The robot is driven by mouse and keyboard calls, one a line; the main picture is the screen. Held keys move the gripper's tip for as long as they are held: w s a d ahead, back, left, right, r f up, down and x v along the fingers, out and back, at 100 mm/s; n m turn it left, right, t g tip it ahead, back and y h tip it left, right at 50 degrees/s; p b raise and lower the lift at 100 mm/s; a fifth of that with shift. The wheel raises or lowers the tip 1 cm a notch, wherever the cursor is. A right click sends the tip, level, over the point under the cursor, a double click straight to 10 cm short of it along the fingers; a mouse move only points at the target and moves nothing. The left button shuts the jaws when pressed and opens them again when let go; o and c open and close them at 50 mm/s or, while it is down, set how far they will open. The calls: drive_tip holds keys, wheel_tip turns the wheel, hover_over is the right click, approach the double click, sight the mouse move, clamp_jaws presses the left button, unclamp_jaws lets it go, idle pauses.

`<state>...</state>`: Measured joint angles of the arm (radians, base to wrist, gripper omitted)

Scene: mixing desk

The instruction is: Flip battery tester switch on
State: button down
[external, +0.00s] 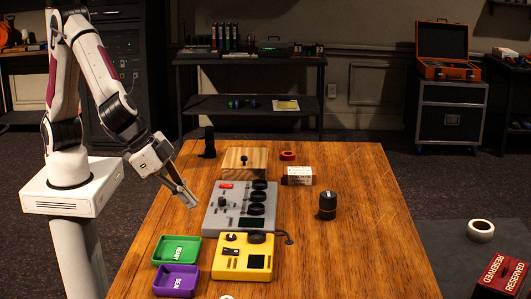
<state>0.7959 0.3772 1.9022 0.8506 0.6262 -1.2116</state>
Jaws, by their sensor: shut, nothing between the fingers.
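A yellow box (225,271), which looks like the battery tester, lies at the near middle of the wooden table. It has a black knob, a dark square panel and small dark controls on its top. Its switch is too small for me to tell its position. My gripper (193,208) is shut and empty. It points down over the left part of the table, just left of the grey mixing desk (226,221) and up from the yellow box, apart from the box.
A green tray (178,250) and a purple tray (176,281) sit left of the yellow box. A wooden block (239,168) with a black knob, red ring (288,155), white box (298,175) and black cylinder (327,206) stand farther back. The table's right side is clear.

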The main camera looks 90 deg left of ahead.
drive_tip(key=shift+w+d+r+n+t+h, duration=0.3)
drive_tip(key=shift+w+d+r+n, duration=0.45)
drive_tip(key=shift+n, duration=0.55)
drive_tip(key=shift+w+f, duration=0.1)
drive_tip(key=shift+f, duration=0.05)
hover_over(229, 250)
drive_tip(key=s, duration=0.2)
wheel_tip(229, 250, down, 8)
drive_tip(key=shift+r, duration=0.15)
drive_tip(key=shift+s+d+f, duration=0.1)
drive_tip(key=shift+s+f, duration=0.05)
drive_tip(key=shift+f, duration=0.8)
drive_tip(key=shift+s+f, duration=0.1)
drive_tip(key=shift+f, duration=0.8)
drive_tip(key=shift+f, duration=0.15)
